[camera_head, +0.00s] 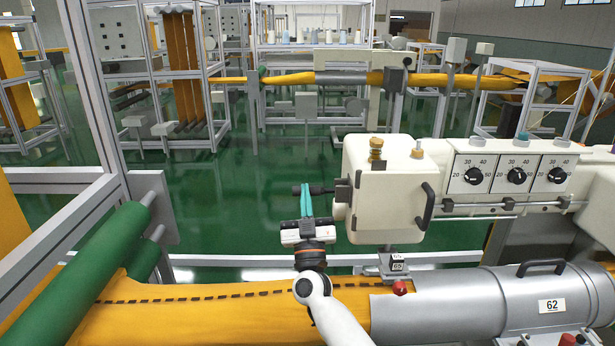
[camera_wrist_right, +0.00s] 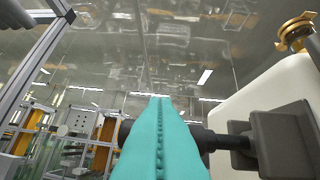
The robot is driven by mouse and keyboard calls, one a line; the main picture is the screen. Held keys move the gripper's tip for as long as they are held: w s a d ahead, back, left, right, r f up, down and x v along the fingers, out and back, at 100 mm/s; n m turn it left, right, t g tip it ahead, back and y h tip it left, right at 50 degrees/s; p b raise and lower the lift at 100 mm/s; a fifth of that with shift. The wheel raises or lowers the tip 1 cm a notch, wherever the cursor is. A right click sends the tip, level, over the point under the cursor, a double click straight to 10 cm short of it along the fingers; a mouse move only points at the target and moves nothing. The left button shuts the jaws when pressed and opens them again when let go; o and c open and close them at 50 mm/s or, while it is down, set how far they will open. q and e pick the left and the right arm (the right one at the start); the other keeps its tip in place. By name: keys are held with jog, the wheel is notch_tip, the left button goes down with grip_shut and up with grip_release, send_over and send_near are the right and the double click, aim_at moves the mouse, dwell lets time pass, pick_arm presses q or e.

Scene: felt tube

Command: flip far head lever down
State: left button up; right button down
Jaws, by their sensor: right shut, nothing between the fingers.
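The cream machine head (camera_head: 388,190) stands right of centre in the head view. A dark lever (camera_head: 322,188) sticks out level to the left from a dark block on its left side. The lever also shows in the right wrist view (camera_wrist_right: 232,142), running from the dark block (camera_wrist_right: 284,140) to behind my fingers. My right gripper (camera_head: 306,187) has teal fingers, pressed together and pointing up. They cross the lever near its outer end and hide part of it; I cannot tell whether they touch it. The fingers fill the middle of the wrist view (camera_wrist_right: 160,110). My left gripper is out of view.
Yellow felt (camera_head: 230,310) runs into a grey metal tube (camera_head: 450,300) below my right arm. A dial panel (camera_head: 515,172) and a rail sit right of the head. Green rollers (camera_head: 80,270) and a metal frame stand at left. Space left of the lever is clear.

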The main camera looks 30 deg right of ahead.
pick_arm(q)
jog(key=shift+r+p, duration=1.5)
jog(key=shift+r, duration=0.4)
pick_arm(e)
jog(key=shift+s+d+f+n+t+y, duration=0.15)
jog(key=shift+f+n+y, duration=0.5)
jog(key=shift+n+y, duration=0.95)
jog(key=shift+w+d+f+n+t+y, duration=0.2)
jog(key=shift+f+n+y, duration=0.4)
jog(key=shift+n+y, duration=0.95)
jog(key=shift+s+d+f+n+t+y, duration=0.1)
jog(key=shift+s+f+n+t+y, duration=0.15)
jog(key=shift+f+n+y, duration=1.2)
jog(key=shift+r+n+h, duration=0.4)
jog(key=shift+r+n, duration=0.2)
jog(key=shift+r, duration=0.25)
